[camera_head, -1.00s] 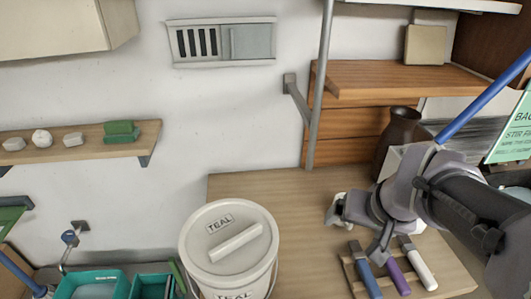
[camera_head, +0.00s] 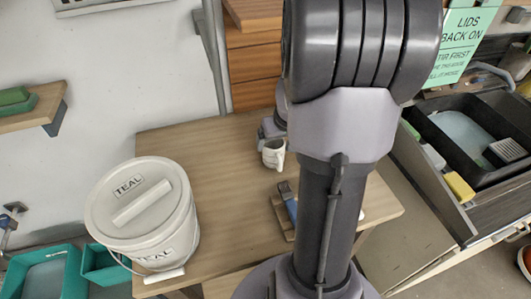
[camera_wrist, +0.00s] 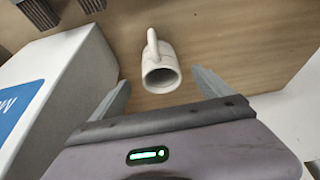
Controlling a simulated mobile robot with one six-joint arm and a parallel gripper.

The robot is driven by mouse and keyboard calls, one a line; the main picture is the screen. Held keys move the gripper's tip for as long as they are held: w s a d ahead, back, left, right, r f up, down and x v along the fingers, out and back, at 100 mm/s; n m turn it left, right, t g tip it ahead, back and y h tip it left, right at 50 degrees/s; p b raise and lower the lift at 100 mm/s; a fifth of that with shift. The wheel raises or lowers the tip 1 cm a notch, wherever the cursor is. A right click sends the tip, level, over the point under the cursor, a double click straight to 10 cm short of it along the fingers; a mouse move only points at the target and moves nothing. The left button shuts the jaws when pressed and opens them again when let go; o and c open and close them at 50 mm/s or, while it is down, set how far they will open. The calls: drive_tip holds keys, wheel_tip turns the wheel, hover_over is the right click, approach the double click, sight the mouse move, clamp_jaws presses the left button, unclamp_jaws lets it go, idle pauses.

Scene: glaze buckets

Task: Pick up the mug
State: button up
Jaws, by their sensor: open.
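In the head view my arm hides most of the gripper, with only a grey part visible just behind the mug.
A lidded bucket marked TEAL (camera_head: 143,215) stands on the table's left. A tool rack with a blue-handled tool (camera_head: 290,203) lies in front of the mug, partly behind my arm. In the wrist view a white box (camera_wrist: 50,100) is close on the left. Bare table (camera_head: 215,150) lies between bucket and mug.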

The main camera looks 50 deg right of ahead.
sight(274, 145)
drive_tip(key=x, duration=0.2)
drive_tip(key=b+x, duration=0.1)
drive_tip(key=x, duration=0.1)
drive_tip(key=b+x, duration=0.1)
drive_tip(key=x, duration=0.1)
drive_tip(key=shift+w+d, duration=0.25)
drive_tip(key=shift+w, duration=0.2)
drive_tip(key=c, duration=1.8)
drive_tip(key=shift+r, duration=0.15)
